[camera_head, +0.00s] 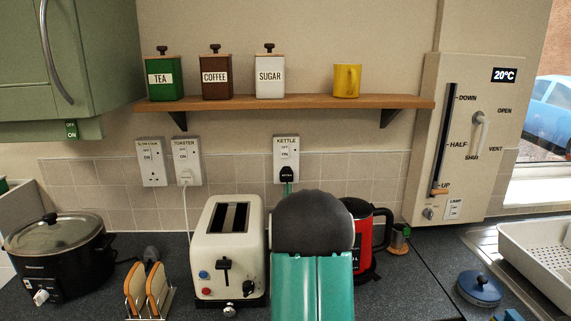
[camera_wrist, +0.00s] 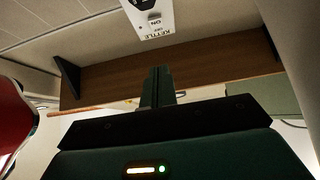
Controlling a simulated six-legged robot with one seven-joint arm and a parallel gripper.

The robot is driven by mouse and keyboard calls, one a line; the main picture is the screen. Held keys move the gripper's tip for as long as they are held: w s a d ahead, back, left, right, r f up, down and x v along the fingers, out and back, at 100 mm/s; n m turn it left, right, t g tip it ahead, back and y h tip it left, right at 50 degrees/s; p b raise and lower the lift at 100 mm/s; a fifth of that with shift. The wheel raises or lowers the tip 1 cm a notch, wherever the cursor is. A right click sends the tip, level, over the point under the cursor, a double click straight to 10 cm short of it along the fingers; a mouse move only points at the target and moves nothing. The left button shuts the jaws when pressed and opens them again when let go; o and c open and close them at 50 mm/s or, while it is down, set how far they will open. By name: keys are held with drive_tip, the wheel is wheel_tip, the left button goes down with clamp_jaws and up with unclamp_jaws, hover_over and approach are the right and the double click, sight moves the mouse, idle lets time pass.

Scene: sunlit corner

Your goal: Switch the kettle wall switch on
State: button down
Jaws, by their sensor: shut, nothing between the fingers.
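The kettle wall switch (camera_head: 286,153) is a white plate lettered KETTLE on the tiled wall, with OFF and ON marks. A black plug (camera_head: 285,173) sits in its lower part. In the wrist view the switch plate (camera_wrist: 152,20) appears upside down at the top. My gripper (camera_wrist: 157,72) is shut and empty, its dark green fingers together, pointing toward the plate with a visible gap in the picture. In the head view my arm hides most of the gripper; a green bit shows just below the plug. I cannot tell the switch's position.
A wooden shelf (camera_head: 300,102) with canisters and a yellow mug (camera_head: 347,80) runs above the switch. A white toaster (camera_head: 226,240) and a red kettle (camera_head: 381,228) stand on either side of my arm. Two more switch plates are to the left.

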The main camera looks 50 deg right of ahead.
sight(285, 154)
drive_tip(key=x, duration=0.3)
drive_tip(key=f+x, duration=0.1)
drive_tip(key=x, duration=0.3)
drive_tip(key=w+d+f+x, duration=0.1)
drive_tip(key=x, duration=0.3)
drive_tip(key=shift+w+d+r, duration=0.1)
drive_tip(key=shift+d, duration=0.05)
drive_tip(key=shift+w+d, duration=0.35)
drive_tip(key=shift+d, duration=0.05)
drive_tip(key=shift+w+d, duration=0.2)
